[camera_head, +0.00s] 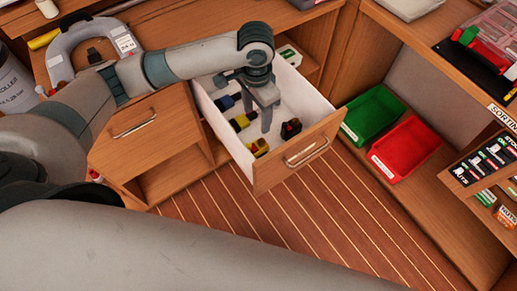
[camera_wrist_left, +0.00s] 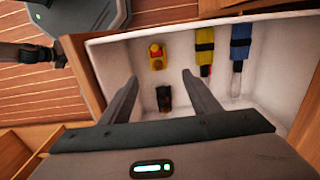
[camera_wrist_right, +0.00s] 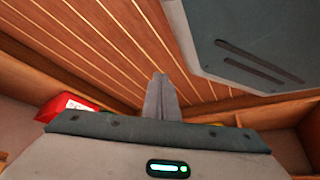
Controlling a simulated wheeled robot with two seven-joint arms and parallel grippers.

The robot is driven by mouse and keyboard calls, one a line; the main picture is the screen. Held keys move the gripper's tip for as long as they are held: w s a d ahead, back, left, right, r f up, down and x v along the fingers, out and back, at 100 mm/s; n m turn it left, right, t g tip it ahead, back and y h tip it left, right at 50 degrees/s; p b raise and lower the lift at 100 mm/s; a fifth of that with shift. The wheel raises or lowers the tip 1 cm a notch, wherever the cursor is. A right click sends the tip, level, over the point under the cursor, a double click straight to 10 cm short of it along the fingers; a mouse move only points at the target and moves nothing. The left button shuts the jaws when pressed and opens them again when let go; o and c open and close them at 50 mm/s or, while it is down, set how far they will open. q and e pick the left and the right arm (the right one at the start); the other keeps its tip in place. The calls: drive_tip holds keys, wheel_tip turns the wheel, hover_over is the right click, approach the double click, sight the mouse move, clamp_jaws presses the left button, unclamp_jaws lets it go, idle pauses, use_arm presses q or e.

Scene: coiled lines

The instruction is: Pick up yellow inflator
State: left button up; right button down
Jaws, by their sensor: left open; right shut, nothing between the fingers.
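An open white-lined drawer (camera_head: 281,79) holds two yellow items; I cannot tell for sure which is the inflator. One is a small yellow piece with red (camera_wrist_left: 157,57), near the drawer front (camera_head: 258,147). The other is a longer yellow item with a black band (camera_wrist_left: 204,45), also in the head view (camera_head: 240,121). My left gripper (camera_head: 266,125) is open and empty, pointing down into the drawer. In the left wrist view its fingers (camera_wrist_left: 160,80) flank a small black item (camera_wrist_left: 163,97). My right gripper (camera_wrist_right: 160,80) is shut and empty, outside the head view.
A blue item with a black band (camera_wrist_left: 240,42) lies beside the longer yellow one. A green bin (camera_head: 372,112) and a red bin (camera_head: 405,148) stand right of the drawer. A horseshoe-shaped grey float (camera_head: 65,45) lies on the counter at left. The floor in front is clear.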

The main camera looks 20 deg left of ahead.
use_arm(q)
drive_tip(key=p, duration=0.1)
hover_over(258, 145)
drive_tip(key=f, duration=1)
drive_tip(key=shift+w+a+f, duration=0.1)
drive_tip(key=shift+a+f, duration=0.15)
drive_tip(key=shift+f, duration=0.55)
use_arm(e)
drive_tip(key=shift+g, duration=0.6)
drive_tip(key=s, duration=0.1)
drive_tip(key=s+d, duration=0.1)
drive_tip(key=s+f, duration=0.1)
drive_tip(key=shift+s+d+f, duration=0.1)
drive_tip(key=shift+s+d, duration=0.15)
drive_tip(key=shift+s, duration=0.05)
drive_tip(key=shift+w, duration=0.1)
use_arm(q)
drive_tip(key=shift+f, duration=0.15)
drive_tip(key=shift+d+f, duration=0.15)
drive_tip(key=shift+f, duration=0.1)
drive_tip(key=shift+d+f+p, duration=0.15)
drive_tip(key=shift+f+p, duration=0.4)
drive_tip(key=shift+f, duration=1.65)
use_arm(e)
drive_tip(key=s, duration=0.1)
drive_tip(key=s+d, duration=0.1)
drive_tip(key=s+g, duration=0.1)
drive_tip(key=shift+s+d+f+h, duration=0.25)
drive_tip(key=shift+s+f+h, duration=0.05)
drive_tip(key=shift+f+h, duration=0.1)
